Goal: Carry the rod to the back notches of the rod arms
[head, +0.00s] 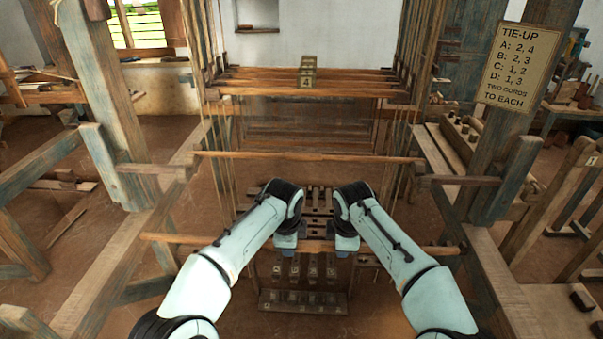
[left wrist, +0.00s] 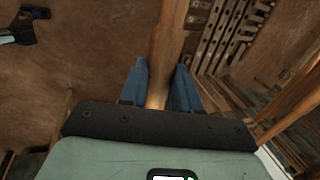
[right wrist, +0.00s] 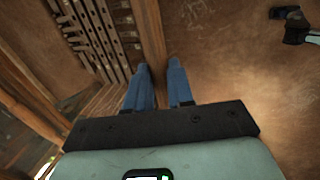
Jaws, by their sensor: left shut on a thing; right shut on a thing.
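The wooden rod (head: 190,239) lies crosswise, about level, in the lower middle of the head view. My left gripper (head: 287,243) and my right gripper (head: 346,243) are shut on it near its middle, a short way apart. The rod (left wrist: 168,40) runs between the blue fingers in the left wrist view, and the rod (right wrist: 151,35) also shows at the fingers in the right wrist view. The left rod arm (head: 152,169) and right rod arm (head: 460,180) stick out from the loom posts, beyond and above the held rod. Their notches are too small to make out.
A second wooden bar (head: 310,156) spans the loom behind the held rod. Heddle bars (head: 260,91) with a numbered block (head: 307,75) hang farther back. A tie-up sign (head: 515,65) is on the right post.

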